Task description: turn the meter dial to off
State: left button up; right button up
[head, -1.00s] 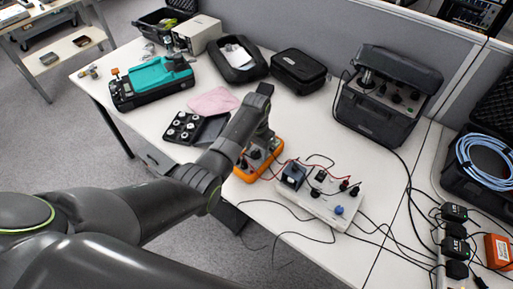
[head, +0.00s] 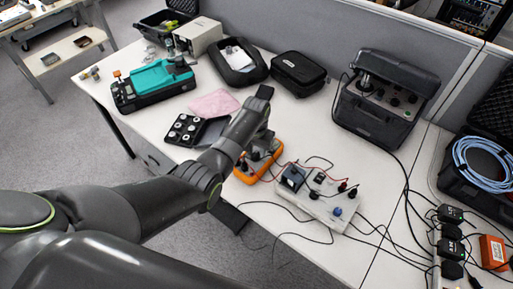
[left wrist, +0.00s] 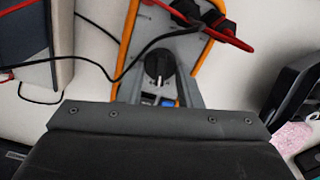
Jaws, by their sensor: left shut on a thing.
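The orange-edged meter (head: 242,175) lies on the white table, partly hidden by my left arm in the head view. In the left wrist view its grey face (left wrist: 185,50) shows between orange edges. The black round dial (left wrist: 158,64) has a pale pointer mark directed toward the bottom of that view. My left gripper (head: 256,150) is down at the meter, shut on the dial, with its grey fingers on either side. The exact finger contact is hard to see. My right gripper is not in view.
Red and black leads run from the meter to a white terminal board (head: 325,206) beside it. A black case with foam cutouts (head: 183,130), a pink cloth (head: 213,103) and a teal device (head: 150,88) lie behind. A dark instrument case (head: 375,115) stands at the back right.

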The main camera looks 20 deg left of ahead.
aim_at(256, 152)
pick_arm(q)
jog(key=n+p, duration=0.1)
jog(key=n, duration=0.2)
jog(key=shift+r, duration=0.1)
jog(key=shift+a+n+p, duration=0.1)
jog(key=shift+n+p, duration=0.45)
jog(key=shift+n, duration=0.25)
jog(key=shift+w, duration=0.1)
jog(key=o, duration=1)
jog(key=shift+c, duration=0.2)
jog(key=shift+r, duration=0.4)
notch_tip(256, 152, up, 16)
jog(key=shift+r, duration=0.25)
